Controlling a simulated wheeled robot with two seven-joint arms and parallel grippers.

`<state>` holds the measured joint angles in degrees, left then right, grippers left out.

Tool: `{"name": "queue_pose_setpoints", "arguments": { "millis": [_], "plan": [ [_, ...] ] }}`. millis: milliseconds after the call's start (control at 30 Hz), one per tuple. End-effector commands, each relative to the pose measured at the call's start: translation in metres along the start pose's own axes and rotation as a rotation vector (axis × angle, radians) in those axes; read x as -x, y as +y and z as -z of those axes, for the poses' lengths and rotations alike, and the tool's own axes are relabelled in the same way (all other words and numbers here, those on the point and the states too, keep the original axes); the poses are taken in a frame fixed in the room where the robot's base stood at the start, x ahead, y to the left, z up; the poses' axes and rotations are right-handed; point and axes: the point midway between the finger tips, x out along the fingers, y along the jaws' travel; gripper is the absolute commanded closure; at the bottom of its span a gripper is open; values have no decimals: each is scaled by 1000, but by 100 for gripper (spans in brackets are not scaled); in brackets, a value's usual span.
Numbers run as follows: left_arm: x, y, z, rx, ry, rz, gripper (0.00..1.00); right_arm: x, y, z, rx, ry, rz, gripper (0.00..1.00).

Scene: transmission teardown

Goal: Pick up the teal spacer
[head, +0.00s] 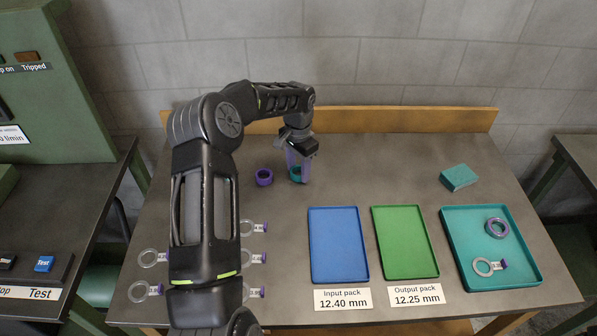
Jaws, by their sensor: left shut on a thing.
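The teal spacer (294,175) is a small ring near the back middle of the grey table. My left gripper (299,177) points down at it and is shut on it, with the fingers hiding part of the ring. I cannot tell whether the ring is lifted or touches the table. A purple spacer (264,177) lies just left of it, apart from the gripper. My right gripper is not in view.
A blue tray (338,245) and a green tray (405,243) stand empty at front middle. A teal tray (463,250) holds rings at right, with a teal block (458,177) behind it. Several tagged rings (152,258) lie around my left arm. A wooden ledge (400,119) borders the back.

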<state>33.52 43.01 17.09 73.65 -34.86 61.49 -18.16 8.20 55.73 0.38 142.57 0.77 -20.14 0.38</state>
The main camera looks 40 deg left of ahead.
Motion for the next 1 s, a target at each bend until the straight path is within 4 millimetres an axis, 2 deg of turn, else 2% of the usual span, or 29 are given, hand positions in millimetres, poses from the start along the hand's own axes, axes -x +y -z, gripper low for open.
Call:
{"name": "queue_pose_setpoints", "arguments": {
  "millis": [167, 433, 700, 1000],
  "plan": [
    [10, 0, 0, 0, 1, 1, 100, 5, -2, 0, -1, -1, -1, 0],
    [59, 0, 1, 0, 3, 3, 100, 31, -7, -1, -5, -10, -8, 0],
    [95, 0, 1, 0, 2, 2, 100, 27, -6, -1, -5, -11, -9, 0],
    [101, 0, 0, 0, 1, 0, 100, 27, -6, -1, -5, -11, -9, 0]
  ]
}}
